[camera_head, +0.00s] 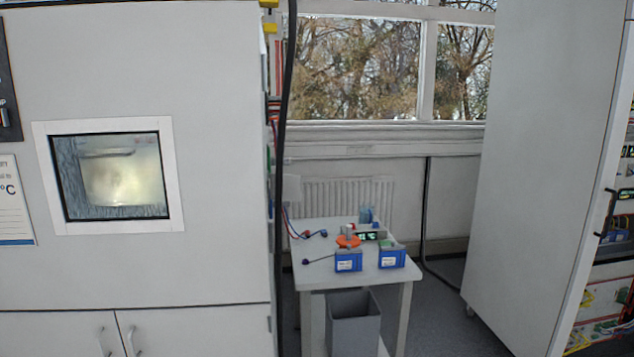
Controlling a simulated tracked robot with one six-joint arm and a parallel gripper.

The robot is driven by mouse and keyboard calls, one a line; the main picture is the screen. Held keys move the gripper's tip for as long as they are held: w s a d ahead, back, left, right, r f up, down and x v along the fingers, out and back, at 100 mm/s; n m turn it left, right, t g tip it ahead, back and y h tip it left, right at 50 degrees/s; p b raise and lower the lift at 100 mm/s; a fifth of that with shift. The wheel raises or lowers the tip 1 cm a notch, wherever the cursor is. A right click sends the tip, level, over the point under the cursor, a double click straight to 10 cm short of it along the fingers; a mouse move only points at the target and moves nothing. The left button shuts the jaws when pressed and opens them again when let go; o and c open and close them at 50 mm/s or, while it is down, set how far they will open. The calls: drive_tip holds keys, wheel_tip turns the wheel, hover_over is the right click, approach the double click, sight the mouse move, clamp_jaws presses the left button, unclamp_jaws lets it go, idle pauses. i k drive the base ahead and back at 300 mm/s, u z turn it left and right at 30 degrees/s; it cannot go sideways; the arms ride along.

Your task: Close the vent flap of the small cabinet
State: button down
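I cannot make out a vent flap in this view. No cabinet here can be clearly told as the small one. A large pale cabinet (220,150) fills the left side, with a framed square window (118,176) in its front. Below it are two low doors (200,330) with upright handles, which look shut. A tall pale cabinet (545,130) stands at the right, and its right side shows shelves with wires and coloured parts. My gripper is not in view.
A small pale table (340,277) between the cabinets holds blue boxes (391,258), an orange round part (348,241) and cables. A grey bin (354,325) stands under it. A dark cable (282,150) hangs along the left cabinet's edge. Grey floor right of the table is clear.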

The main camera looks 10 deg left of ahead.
sight(291, 184)
drive_tip(key=u, duration=0.1)
drive_tip(key=i, duration=0.75)
drive_tip(key=u, duration=0.85)
drive_tip(key=i, duration=0.8)
drive_tip(key=u, duration=0.5)
